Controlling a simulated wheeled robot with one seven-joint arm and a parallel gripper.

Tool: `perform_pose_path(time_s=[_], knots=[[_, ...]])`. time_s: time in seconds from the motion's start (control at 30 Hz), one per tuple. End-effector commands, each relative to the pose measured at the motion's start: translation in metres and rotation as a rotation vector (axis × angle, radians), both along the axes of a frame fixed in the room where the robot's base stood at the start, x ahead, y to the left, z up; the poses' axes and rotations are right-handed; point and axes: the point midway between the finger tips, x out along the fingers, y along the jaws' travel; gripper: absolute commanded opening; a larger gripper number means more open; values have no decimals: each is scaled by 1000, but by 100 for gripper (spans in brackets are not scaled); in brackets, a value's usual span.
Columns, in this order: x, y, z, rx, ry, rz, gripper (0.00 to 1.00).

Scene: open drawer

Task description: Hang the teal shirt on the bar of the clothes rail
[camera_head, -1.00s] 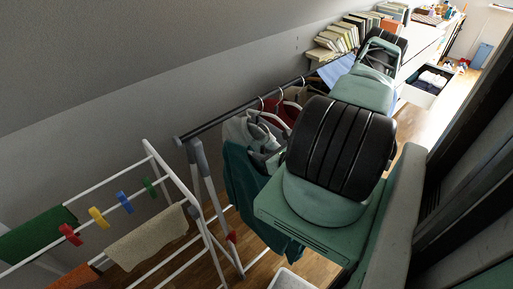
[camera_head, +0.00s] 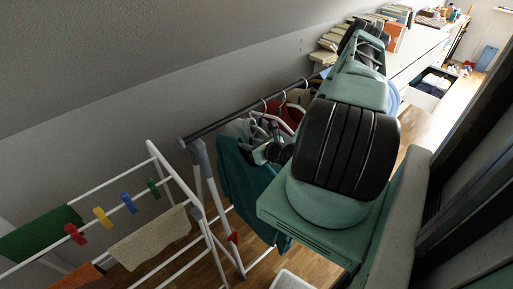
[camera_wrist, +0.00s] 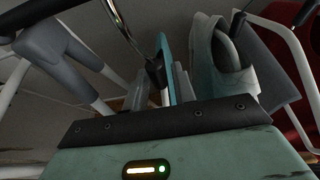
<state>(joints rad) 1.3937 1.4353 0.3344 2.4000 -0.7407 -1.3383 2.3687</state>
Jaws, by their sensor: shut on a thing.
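The teal shirt (camera_head: 238,172) hangs below the near end of the rail's bar in the head view, partly hidden by my arm. Its teal edge (camera_wrist: 167,48) is seen nearly side-on in the wrist view. My gripper (camera_wrist: 168,84) is shut on the dark neck of the shirt's hanger, and also shows in the head view (camera_head: 264,152). The metal hanger hook (camera_wrist: 124,28) rises out of the top of the wrist view, so I cannot tell whether it is over the bar. The clothes rail's dark bar (camera_head: 222,124) runs back along the wall.
Other garments, one grey-white (camera_wrist: 222,62) and one red (camera_head: 294,116), hang just beyond the shirt. A white drying rack (camera_head: 172,172) with cloths and coloured pegs stands at left. Books, an open drawer (camera_head: 433,82) and free floor are at the back right.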

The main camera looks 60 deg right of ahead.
Motion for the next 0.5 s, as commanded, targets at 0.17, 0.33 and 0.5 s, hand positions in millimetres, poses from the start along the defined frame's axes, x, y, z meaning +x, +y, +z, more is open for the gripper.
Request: perform_pose_path(time_s=[0.17, 0.33, 0.5], knots=[[14, -3, 1, -2, -2, 1, 0], [27, -6, 1, -2, -3, 2, 0], [39, -10, 1, -2, -2, 1, 0]])
